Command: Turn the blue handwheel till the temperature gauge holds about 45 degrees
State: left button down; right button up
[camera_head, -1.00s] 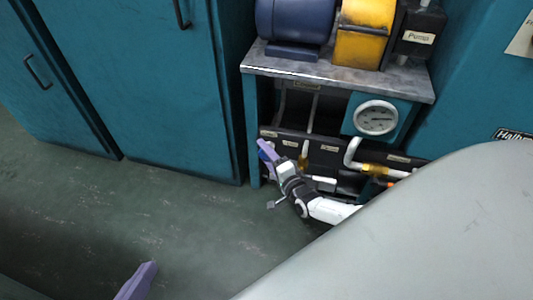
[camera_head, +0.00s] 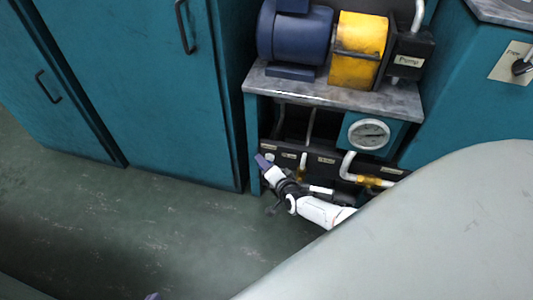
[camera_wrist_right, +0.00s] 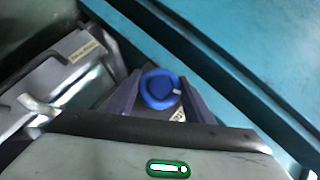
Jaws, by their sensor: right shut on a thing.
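The blue handwheel (camera_wrist_right: 160,88) sits between the two purple fingers of my right gripper (camera_wrist_right: 160,93) in the right wrist view. The gripper is shut on it. In the head view my right gripper (camera_head: 264,162) is at the left end of the lower panel under the bench, and it hides the handwheel. The round white-faced temperature gauge (camera_head: 369,134) is on the teal panel to the right of it; its reading is too small to tell. Only a purple tip of my left gripper (camera_head: 152,296) shows at the bottom edge, so its opening cannot be judged.
A blue motor (camera_head: 300,35), a yellow coupling guard (camera_head: 357,50) and a black pump (camera_head: 409,57) stand on the grey bench top (camera_head: 330,92). Pipes and labels line the panel below. Teal cabinets (camera_head: 155,80) stand left. The green floor (camera_head: 140,220) is clear.

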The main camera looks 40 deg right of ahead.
jog(key=shift+w+d+r+n+g+h+p, duration=0.15)
jog(key=shift+n+g+h+p, duration=0.15)
jog(key=shift+g+p, duration=0.25)
jog(key=shift+r+n+g+h+p, duration=0.2)
jog(key=shift+g+h+p, duration=0.1)
jog(key=shift+g+p, duration=0.25)
jog(key=shift+d+f+n+g+h+p, duration=0.1)
jog(key=shift+f+n+g+h+p, duration=0.15)
jog(key=shift+n+g+h, duration=0.2)
jog(key=shift+n+g+h+b, duration=0.3)
jog(key=shift+n+g+h, duration=0.25)
jog(key=shift+g, duration=0.4)
jog(key=shift+n+g+h, duration=0.3)
pick_arm(q)
jog(key=shift+a+r+n+t+b, duration=0.3)
jog(key=shift+a+r+t+b, duration=0.1)
jog(key=shift+a+r, duration=0.25)
pick_arm(e)
jog(key=o, duration=1)
jog(key=shift+r, duration=0.1)
pick_arm(q)
jog(key=shift+s+f, duration=0.15)
jog(key=shift+f, duration=0.05)
pick_arm(e)
jog(key=shift+o, duration=0.2)
pick_arm(q)
jog(key=shift+f, duration=0.1)
